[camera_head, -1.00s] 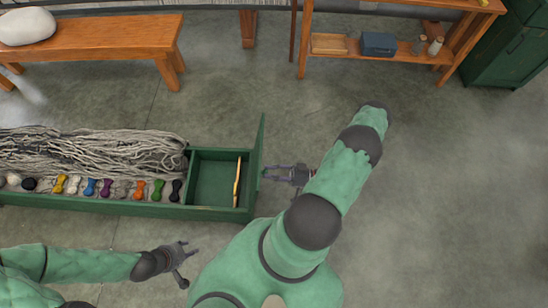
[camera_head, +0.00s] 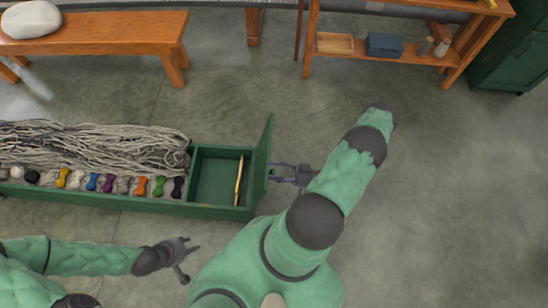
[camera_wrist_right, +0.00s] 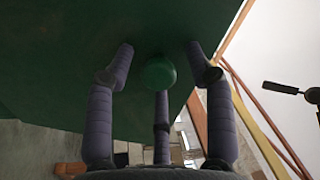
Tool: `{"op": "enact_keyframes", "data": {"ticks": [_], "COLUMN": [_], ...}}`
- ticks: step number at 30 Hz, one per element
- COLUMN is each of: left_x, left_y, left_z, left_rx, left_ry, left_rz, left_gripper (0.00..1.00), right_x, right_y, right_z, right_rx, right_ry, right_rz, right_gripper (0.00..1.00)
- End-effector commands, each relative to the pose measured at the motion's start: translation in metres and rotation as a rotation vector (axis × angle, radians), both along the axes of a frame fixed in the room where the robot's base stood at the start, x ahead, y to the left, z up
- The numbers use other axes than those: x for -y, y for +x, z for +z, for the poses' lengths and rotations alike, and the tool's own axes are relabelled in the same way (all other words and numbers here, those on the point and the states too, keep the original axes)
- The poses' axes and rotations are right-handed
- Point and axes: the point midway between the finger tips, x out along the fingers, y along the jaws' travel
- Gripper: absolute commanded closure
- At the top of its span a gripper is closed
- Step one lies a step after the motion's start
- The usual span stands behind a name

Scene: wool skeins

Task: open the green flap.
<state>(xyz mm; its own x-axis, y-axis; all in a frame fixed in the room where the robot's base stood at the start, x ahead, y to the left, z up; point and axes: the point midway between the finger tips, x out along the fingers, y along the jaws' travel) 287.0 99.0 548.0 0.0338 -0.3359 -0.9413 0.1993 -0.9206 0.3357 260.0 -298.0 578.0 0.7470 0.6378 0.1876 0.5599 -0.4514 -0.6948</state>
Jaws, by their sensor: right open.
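The green flap (camera_head: 264,160) stands raised, leaning slightly right, at the right end of the long green box (camera_head: 150,205). In the right wrist view the flap (camera_wrist_right: 60,60) fills the upper left, with a round green knob (camera_wrist_right: 159,73) on it. My right gripper (camera_head: 272,173) is open at the flap's right side. In the right wrist view its fingers (camera_wrist_right: 160,62) are spread around the knob; I cannot tell whether they touch it. My left gripper (camera_head: 193,263) is open and empty in front of the box.
The box's right compartment (camera_head: 212,180) holds a thin yellowish stick (camera_head: 239,180). To its left lie grey yarn (camera_head: 90,148) and a row of several coloured skeins. A wooden bench (camera_head: 110,32) and a shelf (camera_head: 350,55) stand at the back. The floor at right is clear.

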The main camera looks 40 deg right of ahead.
Motion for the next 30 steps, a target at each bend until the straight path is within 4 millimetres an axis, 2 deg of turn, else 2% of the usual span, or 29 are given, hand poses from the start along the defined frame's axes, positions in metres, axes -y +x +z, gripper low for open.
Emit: {"op": "enact_keyframes", "data": {"ticks": [5,18,24,30], "left_x": [0.000,0.000,0.000,0.000], "left_y": [0.000,0.000,0.000,0.000], "left_z": [0.000,0.000,0.000,0.000], "left_rx": [0.000,0.000,0.000,0.000], "left_ry": [0.000,0.000,0.000,0.000], "left_rz": [0.000,0.000,0.000,0.000], "left_gripper": [0.60,0.60,0.60,0.60], "right_x": [0.015,0.065,0.074,0.075], "right_y": [-0.016,-0.076,-0.087,-0.088], "right_z": [-0.005,-0.020,-0.023,-0.023], "right_rx": [-0.001,-0.001,-0.001,-0.001], "right_ry": [-0.002,-0.001,-0.002,-0.001], "right_rz": [-0.005,-0.003,-0.001,0.000], "right_gripper": [0.46,0.46,0.46,0.46]}}
